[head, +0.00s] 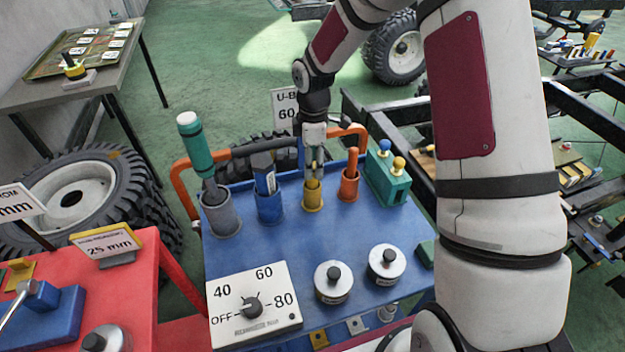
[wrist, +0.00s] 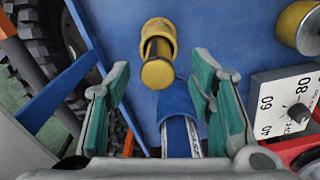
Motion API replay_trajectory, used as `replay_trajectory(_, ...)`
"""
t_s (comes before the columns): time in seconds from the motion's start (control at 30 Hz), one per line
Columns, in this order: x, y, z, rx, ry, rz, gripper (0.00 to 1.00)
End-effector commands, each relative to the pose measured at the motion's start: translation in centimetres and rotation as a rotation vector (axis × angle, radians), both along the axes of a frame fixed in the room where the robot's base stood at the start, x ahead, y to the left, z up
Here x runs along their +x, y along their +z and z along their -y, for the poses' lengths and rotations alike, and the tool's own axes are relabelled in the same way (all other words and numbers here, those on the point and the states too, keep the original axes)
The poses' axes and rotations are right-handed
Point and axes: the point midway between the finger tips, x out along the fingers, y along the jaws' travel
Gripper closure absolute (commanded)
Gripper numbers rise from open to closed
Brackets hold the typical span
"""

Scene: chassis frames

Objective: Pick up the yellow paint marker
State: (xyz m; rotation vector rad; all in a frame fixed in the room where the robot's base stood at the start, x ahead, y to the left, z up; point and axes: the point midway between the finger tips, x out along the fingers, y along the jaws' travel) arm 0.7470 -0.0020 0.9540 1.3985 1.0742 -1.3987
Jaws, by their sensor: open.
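The yellow paint marker (wrist: 158,73) stands in a yellow cup (wrist: 157,33), its round end toward the camera in the wrist view. In the head view the yellow cup (head: 313,197) is in the row of holders on the blue bench, and my gripper (head: 314,168) is right above it, pointing down. In the wrist view my gripper (wrist: 160,80) is open, its teal-padded fingers apart on the left and right of the marker's end. I cannot tell how deep the fingers reach beside it. Nothing is held.
A blue holder (head: 269,207) with a blue item stands left of the yellow cup; it lies between the finger bases in the wrist view. A grey holder (head: 221,218) with a teal-handled tool, an orange holder (head: 349,187) and a green block (head: 387,180) stand nearby.

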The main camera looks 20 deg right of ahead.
Motion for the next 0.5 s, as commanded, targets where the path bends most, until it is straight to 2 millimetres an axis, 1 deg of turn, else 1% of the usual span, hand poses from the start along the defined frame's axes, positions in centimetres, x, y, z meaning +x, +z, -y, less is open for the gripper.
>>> replay_trajectory(0.03, 0.0, -0.8, -0.1, 0.001, 0.001, -0.004, 0.51)
replay_trajectory(0.2, 0.2, -2.9, -0.1, 0.001, 0.000, -0.002, 0.51)
replay_trajectory(0.3, 0.2, -3.5, -0.1, 0.000, 0.000, -0.001, 0.51)
replay_trajectory(0.5, 0.3, -3.6, -0.1, 0.000, 0.000, 0.000, 0.51)
